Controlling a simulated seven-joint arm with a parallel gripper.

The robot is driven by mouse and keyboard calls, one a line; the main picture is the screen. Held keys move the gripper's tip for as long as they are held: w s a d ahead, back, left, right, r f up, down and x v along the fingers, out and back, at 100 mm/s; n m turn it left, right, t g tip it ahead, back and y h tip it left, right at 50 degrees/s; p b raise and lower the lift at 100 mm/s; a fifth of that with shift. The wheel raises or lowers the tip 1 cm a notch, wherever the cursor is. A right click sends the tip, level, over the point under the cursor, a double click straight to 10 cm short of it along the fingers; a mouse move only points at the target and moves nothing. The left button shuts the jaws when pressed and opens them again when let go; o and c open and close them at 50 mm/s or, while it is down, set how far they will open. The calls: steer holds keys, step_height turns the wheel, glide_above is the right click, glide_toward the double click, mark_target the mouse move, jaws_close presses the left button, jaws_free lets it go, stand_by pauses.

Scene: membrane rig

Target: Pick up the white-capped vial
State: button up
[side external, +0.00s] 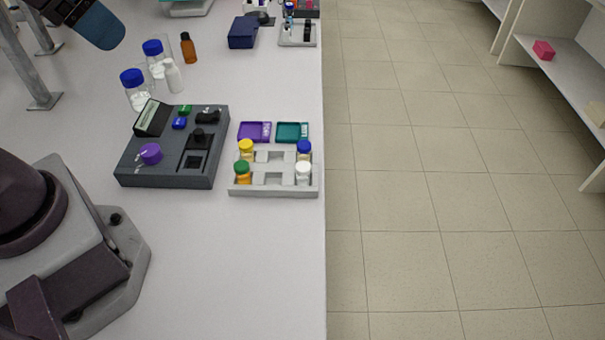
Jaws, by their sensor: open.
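The white-capped vial (303,173) stands upright in the front right place of a light grey rack (273,190) near the bench's right edge. A blue-capped vial (304,149) stands right behind it. A yellow-capped vial (246,149) and a green-capped vial (243,172) stand on the rack's left side. The rack's middle holds no vial.
A dark grey device (128,174) with a purple knob and a screen sits just left of the rack. A purple tray (254,132) and a teal tray (292,132) lie behind the rack. Bottles (172,76) stand farther back. The bench in front of the rack is clear.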

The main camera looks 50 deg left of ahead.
steer(key=shift+w, duration=0.1)
steer(key=m+g+y, duration=0.2)
steer(key=m+y, duration=1.2)
steer(key=m, duration=0.5)
glide_above(304, 173)
steer(key=s+d, duration=0.4)
steer(key=d, duration=0.1)
step_height(304, 173, down, 23)
steer(key=d+f+m+t, duration=0.1)
steer(key=f+m+t, duration=0.1)
steer(key=f, duration=0.1)
steer(key=s+d+f+m+t, duration=0.1)
steer(key=d+f+t, duration=0.1)
steer(key=d+f+m+t+y, duration=0.1)
steer(key=f+m+t, duration=0.1)
steer(key=f, duration=0.1)
steer(key=shift+s+d+f+m, duration=0.2)
steer(key=shift+s+f+m, duration=0.1)
steer(key=shift+s+f, duration=0.1)
steer(key=x, duration=1.2)
steer(key=shift+w+a+r, duration=0.15)
steer(key=shift+a+r, duration=0.05)
steer(key=shift+a, duration=0.15)
steer(key=c, duration=1)
